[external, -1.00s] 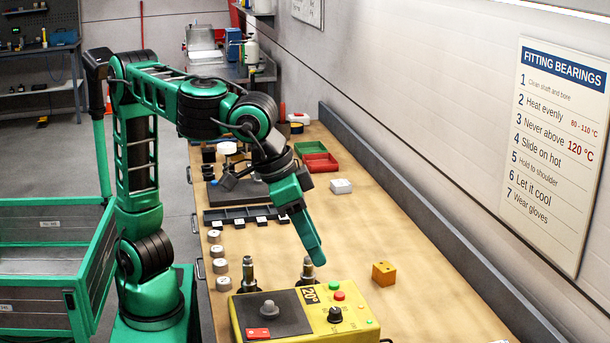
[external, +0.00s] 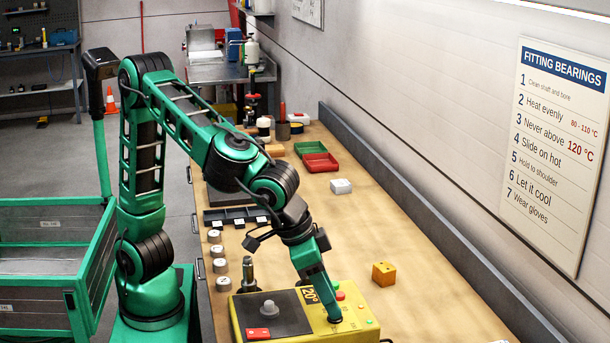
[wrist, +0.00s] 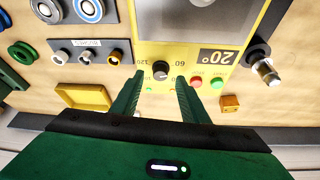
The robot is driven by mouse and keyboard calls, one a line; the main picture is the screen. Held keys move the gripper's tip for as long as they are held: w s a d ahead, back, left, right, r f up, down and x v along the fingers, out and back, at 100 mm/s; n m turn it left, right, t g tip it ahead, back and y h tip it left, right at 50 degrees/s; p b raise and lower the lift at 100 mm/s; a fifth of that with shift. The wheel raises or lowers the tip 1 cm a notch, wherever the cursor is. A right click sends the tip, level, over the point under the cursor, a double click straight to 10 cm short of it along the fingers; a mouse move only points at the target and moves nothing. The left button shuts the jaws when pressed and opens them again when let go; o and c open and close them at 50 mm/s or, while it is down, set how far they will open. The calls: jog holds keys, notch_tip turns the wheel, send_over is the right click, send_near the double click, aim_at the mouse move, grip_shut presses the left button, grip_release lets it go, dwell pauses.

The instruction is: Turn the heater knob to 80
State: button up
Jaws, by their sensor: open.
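The yellow heater (external: 372,334) stands at the near end of the bench, and its display reads 20° (external: 309,295). Its black knob (wrist: 160,70) shows in the wrist view, with the marks 60 and 120 beside it. My gripper (external: 334,318) points down at the heater's control side and hides the knob in the external view. In the wrist view my gripper (wrist: 158,80) is open, with one finger on either side of the knob and a gap to each. I cannot tell how far down the fingertips reach around it.
A red button (wrist: 195,83) and a green button (wrist: 217,83) sit close beside one finger. An orange block (external: 384,273) lies on the bench right of the heater. A metal post (external: 248,272) stands behind the heater.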

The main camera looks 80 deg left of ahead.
jog(key=shift+x, duration=1.1)
jog(key=c, duration=1)
jog(key=shift+m, duration=0.3)
jog(key=shift+w+a+m+h, duration=0.15)
jog(key=shift+m+h, duration=0.45)
jog(key=shift+m, duration=0.6)
jog(key=m+h, duration=0.1)
jog(key=m, duration=0.2)
jog(key=shift+a+m+g, duration=0.15)
jog(key=shift+m+g, duration=0.25)
jog(key=m+g+h, duration=0.1)
jog(key=m, duration=0.2)
jog(key=m+g+h, duration=0.1)
jog(key=m, duration=0.2)
jog(key=shift+w+a+m, duration=0.15)
jog(key=shift+w+m, duration=0.05)
jog(key=shift+m, duration=0.2)
